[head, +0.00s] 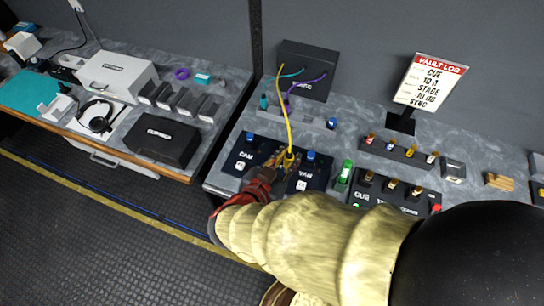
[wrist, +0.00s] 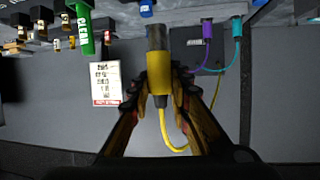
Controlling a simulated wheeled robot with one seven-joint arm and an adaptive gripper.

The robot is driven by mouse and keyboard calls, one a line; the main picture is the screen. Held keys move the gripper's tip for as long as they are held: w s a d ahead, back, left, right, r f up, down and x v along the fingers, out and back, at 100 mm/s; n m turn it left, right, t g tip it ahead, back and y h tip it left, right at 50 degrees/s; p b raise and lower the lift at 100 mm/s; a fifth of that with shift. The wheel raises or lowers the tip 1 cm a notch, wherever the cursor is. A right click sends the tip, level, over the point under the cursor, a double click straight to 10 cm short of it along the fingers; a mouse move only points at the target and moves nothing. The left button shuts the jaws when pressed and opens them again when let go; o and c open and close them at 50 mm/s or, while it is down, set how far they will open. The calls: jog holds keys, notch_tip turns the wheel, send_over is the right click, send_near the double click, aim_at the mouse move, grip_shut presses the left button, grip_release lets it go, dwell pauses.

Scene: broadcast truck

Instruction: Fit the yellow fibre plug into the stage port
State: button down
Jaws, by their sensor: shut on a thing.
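My gripper (head: 281,160) is shut on the yellow fibre plug (head: 290,159), above the gap between two dark panels. In the wrist view the jaws (wrist: 160,88) grip the sides of the plug's yellow body (wrist: 159,76), with its grey end pointing up in the picture. Its yellow cable (head: 286,105) runs back to a black box (head: 304,72). The left panel (head: 246,158) seems to read CAM; the right panel's label (head: 304,179) is partly hidden by my gripper and hard to read. I cannot tell which opening is the stage port.
Teal (head: 264,101) and purple (head: 287,105) plugs stand in a grey holder behind my gripper. A green piece (head: 346,169) and a cue panel (head: 388,193) are to the right. A sign (head: 431,82) stands behind. A separate left bench (head: 209,84) holds black and white cases.

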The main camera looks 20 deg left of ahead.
jog(key=shift+w+f, duration=0.1)
jog(key=shift+w, duration=0.2)
jog(key=shift+w+a+f+b, duration=0.9)
jog(key=shift+w+f+b, duration=0.4)
jog(key=shift+w+f, duration=0.8)
jog(key=shift+w+a+f+b, duration=0.9)
jog(key=shift+w+f+b, duration=0.4)
jog(key=shift+w+f, duration=0.75)
jog(key=shift+w+a+f+b, duration=0.9)
jog(key=shift+w+f+b, duration=0.4)
jog(key=shift+w+f, duration=0.75)
jog(key=shift+s+f, duration=0.1)
jog(key=shift+f, duration=0.1)
jog(key=c, duration=1.8)
grip_release()
jog(key=shift+o, duration=0.8)
jog(key=shift+r, duration=0.15)
